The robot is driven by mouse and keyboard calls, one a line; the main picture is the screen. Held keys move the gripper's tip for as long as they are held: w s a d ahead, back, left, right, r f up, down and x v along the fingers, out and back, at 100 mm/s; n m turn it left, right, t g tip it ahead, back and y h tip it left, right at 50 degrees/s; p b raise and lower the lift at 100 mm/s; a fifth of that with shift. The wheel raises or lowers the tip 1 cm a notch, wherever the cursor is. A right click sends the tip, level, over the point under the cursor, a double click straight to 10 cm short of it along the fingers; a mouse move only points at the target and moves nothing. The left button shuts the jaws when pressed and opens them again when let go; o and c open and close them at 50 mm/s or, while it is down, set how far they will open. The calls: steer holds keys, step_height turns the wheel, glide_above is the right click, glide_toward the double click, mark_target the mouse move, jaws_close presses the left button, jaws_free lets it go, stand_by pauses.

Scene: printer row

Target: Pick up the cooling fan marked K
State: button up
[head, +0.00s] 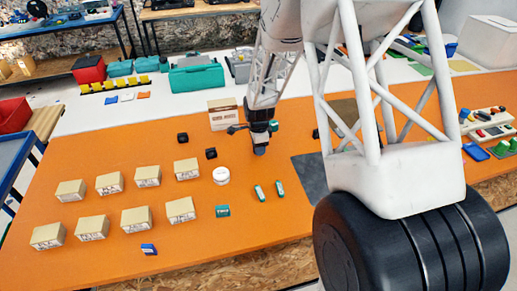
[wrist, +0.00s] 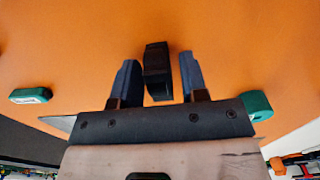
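My gripper (wrist: 158,72) has its two blue fingers apart in the wrist view. A small black block (wrist: 157,70), possibly a cooling fan, shows between them with gaps on both sides. I cannot read a letter on it, nor tell how far it is below the fingertips. Two other small black blocks (head: 182,137) (head: 211,153) stand left of my gripper. No K mark is legible.
Two rows of beige boxes (head: 109,183) stand at left on the orange table (head: 190,250). A beige machine (head: 222,114) stands behind.

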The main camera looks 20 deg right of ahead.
jaws_close()
steer(key=shift+r, duration=0.15)
steer(key=shift+r, duration=0.55)
steer(key=shift+s+r, duration=0.2)
steer(key=shift+r, duration=0.4)
steer(key=shift+s+r, duration=0.2)
steer(key=shift+r, duration=0.35)
steer(key=s, duration=0.5)
steer(key=s+r, duration=0.1)
steer(key=s, duration=0.9)
steer(key=shift+s+a+r, duration=0.1)
steer(key=shift+a+r, duration=0.05)
steer(key=shift+a, duration=0.2)
